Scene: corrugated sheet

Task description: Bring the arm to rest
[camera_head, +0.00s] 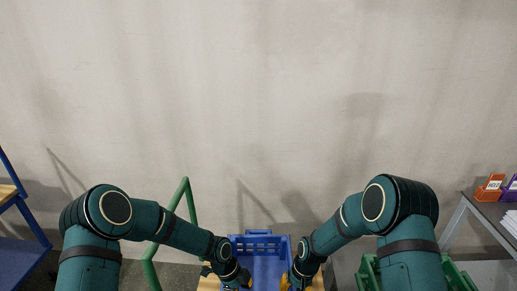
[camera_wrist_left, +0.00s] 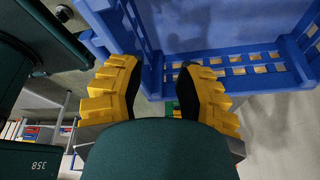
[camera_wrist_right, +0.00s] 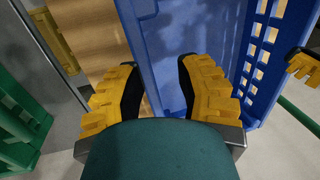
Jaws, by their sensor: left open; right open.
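My left gripper (camera_wrist_left: 152,90) is open, with nothing between its yellow ribbed fingers. In the head view it is low, at the left side of a blue crate (camera_head: 267,234). My right gripper (camera_wrist_right: 155,88) is open and empty at the crate's right side. The crate's slotted wall also shows in the left wrist view (camera_wrist_left: 255,57) and its blue side in the right wrist view (camera_wrist_right: 262,60). I cannot tell whether either gripper touches the crate. In the head view the fingertips are partly cut off by the bottom edge.
The crate stands on a wooden surface (camera_wrist_right: 95,35). A green tubular frame (camera_head: 183,195) stands left of it. Green crates (camera_head: 459,275) are at the lower right. A grey table (camera_head: 485,208) with orange holders (camera_head: 489,187) is at far right, a blue rack (camera_head: 22,200) at far left.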

